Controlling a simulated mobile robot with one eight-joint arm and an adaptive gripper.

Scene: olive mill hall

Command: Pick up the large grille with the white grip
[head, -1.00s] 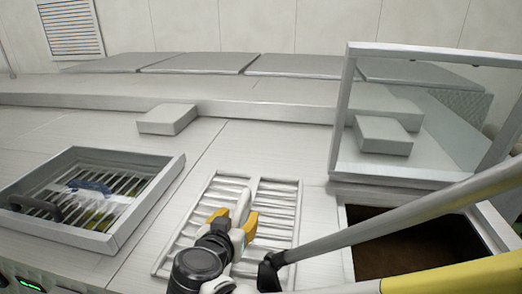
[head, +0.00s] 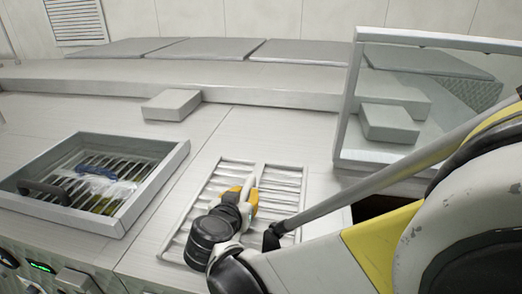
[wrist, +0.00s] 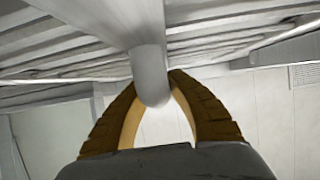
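The large grille (head: 177,240) is a pale metal panel of slats in two columns, flat on the worktop at the centre of the head view. Its white grip (head: 254,182) stands up near the middle. My gripper (head: 244,193) has yellow fingers, one on each side of the grip, close against it. In the wrist view the grip (wrist: 148,62) runs down between the fingertips, and my gripper (wrist: 153,82) looks shut on it. The grille's slats (wrist: 60,45) show above. My arm hides the grille's lower right part, and I see no clear gap under it.
At left a framed basin (head: 165,175) holds a darker grille with a black handle (head: 45,192) and a blue item (head: 98,172). A clear guard (head: 350,110) stands at right, by a dark opening (head: 372,207). A grey block (head: 172,105) lies behind.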

